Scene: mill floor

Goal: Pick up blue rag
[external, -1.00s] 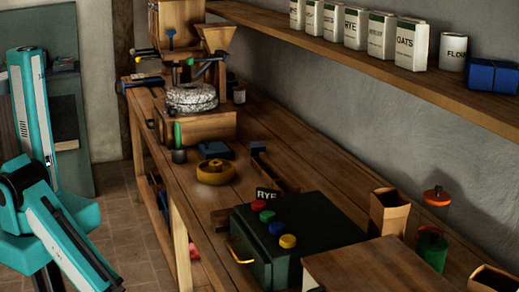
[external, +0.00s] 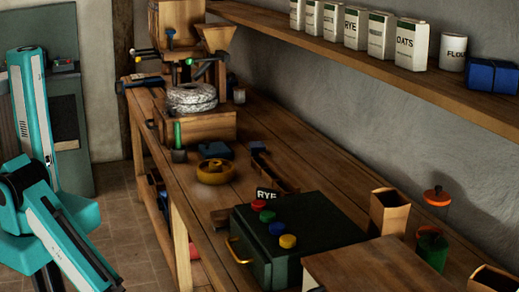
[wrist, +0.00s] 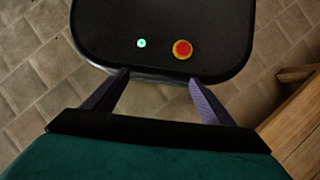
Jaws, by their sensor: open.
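A flat blue bundle (external: 214,150) lies on the wooden bench, behind the round yellow-brown dish; it may be the blue rag, but its small size hides its texture. A second folded blue item (external: 493,76) sits at the right end of the wall shelf. I cannot tell for sure which is the rag. My gripper (wrist: 158,78) is open and empty in the wrist view, its two fingers spread apart over my own dark base. It is out of frame in the external view. No blue cloth shows in the wrist view.
The bench holds a mill (external: 192,97), a yellow-brown dish (external: 215,172), a dark green box with coloured knobs (external: 310,228) and a wooden container (external: 389,212). The shelf (external: 390,66) carries several labelled packets. The tiled floor (external: 135,225) beside the bench is clear.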

